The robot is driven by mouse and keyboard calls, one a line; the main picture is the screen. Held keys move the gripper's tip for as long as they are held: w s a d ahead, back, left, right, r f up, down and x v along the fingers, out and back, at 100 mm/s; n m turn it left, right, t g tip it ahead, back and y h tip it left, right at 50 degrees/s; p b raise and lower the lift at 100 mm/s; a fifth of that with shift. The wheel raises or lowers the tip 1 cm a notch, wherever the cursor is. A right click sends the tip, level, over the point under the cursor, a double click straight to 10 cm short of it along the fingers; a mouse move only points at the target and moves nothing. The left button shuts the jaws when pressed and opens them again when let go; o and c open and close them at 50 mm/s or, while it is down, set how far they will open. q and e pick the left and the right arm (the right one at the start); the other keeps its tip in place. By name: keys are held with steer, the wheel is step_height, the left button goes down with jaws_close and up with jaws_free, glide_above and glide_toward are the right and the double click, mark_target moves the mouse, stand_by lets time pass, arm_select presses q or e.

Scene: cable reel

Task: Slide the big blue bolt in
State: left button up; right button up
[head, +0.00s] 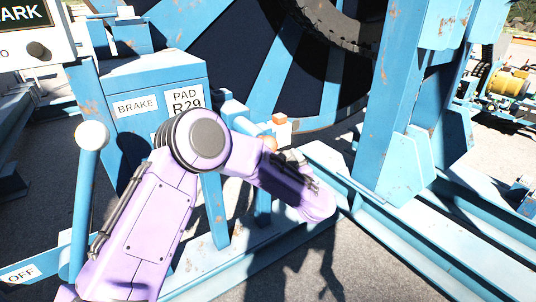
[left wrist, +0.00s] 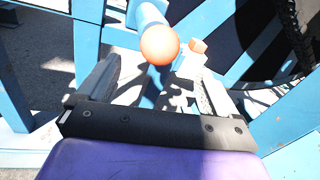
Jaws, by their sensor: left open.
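The big blue bolt (head: 232,110) is a blue bar ending in an orange ball knob (head: 270,143), beside the panel marked PAD R29. In the left wrist view the bolt (left wrist: 149,14) comes from the top, with its orange knob (left wrist: 160,45) facing me. My left gripper (left wrist: 152,70) is open, its two fingers on either side of the line to the knob. The knob shows near the fingertips, and I cannot tell whether it is between them. In the head view my left gripper (head: 291,157) is partly hidden behind my purple arm. My right gripper is not in view.
An orange and white block (head: 281,128) is just beside the knob. A white-knobbed lever (head: 88,180) stands at the left, near the BRAKE (head: 135,106) label. Blue uprights (head: 395,110) and rails (head: 420,250) bound the right. A large reel (head: 250,45) is behind.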

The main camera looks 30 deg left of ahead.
mark_target(268, 144)
arm_select(q)
steer(key=p+x, duration=0.2)
steer(key=x, duration=0.7)
steer(key=shift+w+a+r, duration=0.15)
steer(key=shift+a, duration=0.1)
steer(key=shift+w+a, duration=0.25)
steer(key=shift+a, duration=0.05)
steer(key=c, duration=1.3)
steer(key=a+b, duration=0.1)
steer(key=w+a+b, duration=0.1)
steer(key=a+b, duration=0.1)
steer(key=a+f+b, duration=0.1)
steer(key=b, duration=0.1)
steer(key=shift+w+a+f, duration=0.1)
steer(key=shift+w+a, duration=0.05)
steer(key=shift+w, duration=0.15)
steer(key=shift+c, duration=0.5)
steer(key=b+x, duration=0.1)
steer(key=x, duration=0.1)
steer(key=b+x, duration=0.2)
steer(key=s+b+x, duration=0.1)
steer(key=x, duration=0.1)
steer(key=shift+w+a+r, duration=0.1)
steer(key=shift+a+r, duration=0.2)
steer(key=shift+r, duration=0.45)
